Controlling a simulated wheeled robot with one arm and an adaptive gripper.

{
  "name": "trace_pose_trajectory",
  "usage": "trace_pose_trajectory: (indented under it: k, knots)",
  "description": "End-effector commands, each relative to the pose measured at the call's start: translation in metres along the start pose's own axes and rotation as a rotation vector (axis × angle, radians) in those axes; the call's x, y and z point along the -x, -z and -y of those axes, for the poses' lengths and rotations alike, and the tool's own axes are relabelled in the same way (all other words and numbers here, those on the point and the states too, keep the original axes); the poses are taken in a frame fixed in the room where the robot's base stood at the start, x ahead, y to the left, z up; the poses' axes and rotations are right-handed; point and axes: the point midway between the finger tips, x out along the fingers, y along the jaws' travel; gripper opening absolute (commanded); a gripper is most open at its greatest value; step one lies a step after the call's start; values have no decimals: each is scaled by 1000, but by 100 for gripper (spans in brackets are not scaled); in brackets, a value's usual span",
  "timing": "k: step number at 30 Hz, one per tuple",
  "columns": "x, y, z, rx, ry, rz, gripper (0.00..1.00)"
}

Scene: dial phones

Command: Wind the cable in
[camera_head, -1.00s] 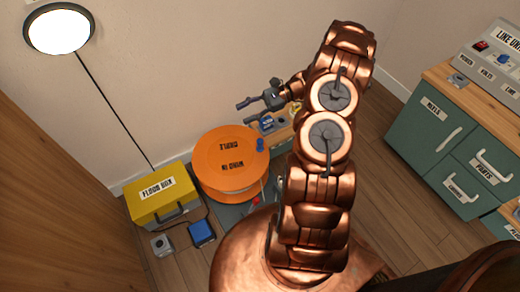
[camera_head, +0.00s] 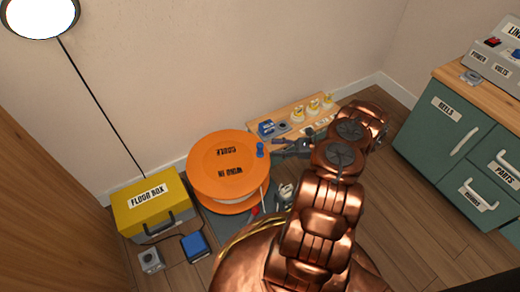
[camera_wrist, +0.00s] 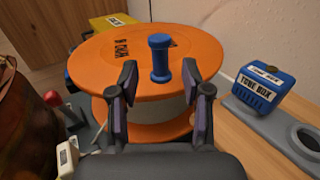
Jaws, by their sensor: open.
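The orange cable reel (camera_head: 230,168) stands on the floor by the wall, marked "CABLE" and "WIND IN" on its top disc. A blue crank knob (camera_head: 260,150) stands up near the right edge of the disc. In the wrist view the orange reel (camera_wrist: 100,60) fills the middle, and its blue knob (camera_wrist: 160,58) shows between and beyond my fingers. My gripper (camera_wrist: 156,88) is open and empty, its fingers pointing at the knob from either side without visibly closing on it. In the head view my gripper (camera_head: 276,148) is just right of the knob.
A yellow floor box (camera_head: 150,200) stands left of the reel, with a blue block (camera_head: 194,246) in front. A low wooden bench (camera_head: 295,115) behind holds a blue tone box (camera_head: 266,128) and several small pieces. A green cabinet (camera_head: 440,135) stands right.

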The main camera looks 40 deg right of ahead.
Motion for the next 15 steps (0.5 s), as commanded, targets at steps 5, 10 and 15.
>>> trace_pose_trajectory:
  k: [5, 10, 15]
  knots:
    - [-22, 3, -1, -1, -1, -2, 48]
    - [-43, 2, 0, 1, -2, -1, 48]
    - [-61, 2, 0, -1, -1, -1, 48]
